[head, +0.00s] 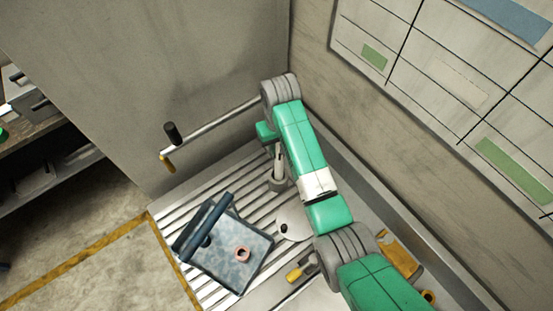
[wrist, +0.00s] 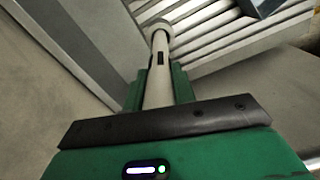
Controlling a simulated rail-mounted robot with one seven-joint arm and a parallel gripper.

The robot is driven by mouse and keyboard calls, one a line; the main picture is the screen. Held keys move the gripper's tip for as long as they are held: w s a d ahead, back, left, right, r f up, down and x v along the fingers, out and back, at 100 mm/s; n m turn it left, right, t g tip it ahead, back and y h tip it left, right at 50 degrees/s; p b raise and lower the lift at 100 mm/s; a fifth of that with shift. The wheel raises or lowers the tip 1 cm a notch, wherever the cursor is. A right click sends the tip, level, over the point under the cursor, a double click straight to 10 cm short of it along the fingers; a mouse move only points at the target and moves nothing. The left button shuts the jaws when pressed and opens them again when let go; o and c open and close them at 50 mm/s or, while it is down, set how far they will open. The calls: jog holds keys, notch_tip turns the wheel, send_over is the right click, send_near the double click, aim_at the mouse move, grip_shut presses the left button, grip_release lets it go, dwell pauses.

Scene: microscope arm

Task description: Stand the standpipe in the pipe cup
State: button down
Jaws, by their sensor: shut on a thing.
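The standpipe (head: 278,160) is a pale, slim pipe, held roughly upright over the slatted bench. In the wrist view the standpipe (wrist: 158,80) runs away from between my green fingers, with a dark slot in its side. My gripper (head: 267,134) is shut on it near its upper part; it also shows in the wrist view (wrist: 158,92). A wider round grey piece (head: 280,184) surrounds the pipe's lower end, and a pale round rim (wrist: 158,28) shows there in the wrist view. It looks like the pipe cup, but I cannot tell whether the pipe is seated in it.
A metal rod (head: 215,127) with a dark knob extends left behind the bench.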

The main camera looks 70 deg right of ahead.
jog(key=shift+w+f, duration=0.1)
jog(key=shift+f, duration=2.45)
jog(key=c, duration=1.1)
grip_release()
jog(key=shift+f, duration=0.15)
jog(key=shift+c, duration=0.2)
notch_tip(320, 180, up, 12)
jog(key=shift+d+r+p, duration=0.1)
jog(key=shift+r+p, duration=0.15)
jog(key=shift+p, duration=0.15)
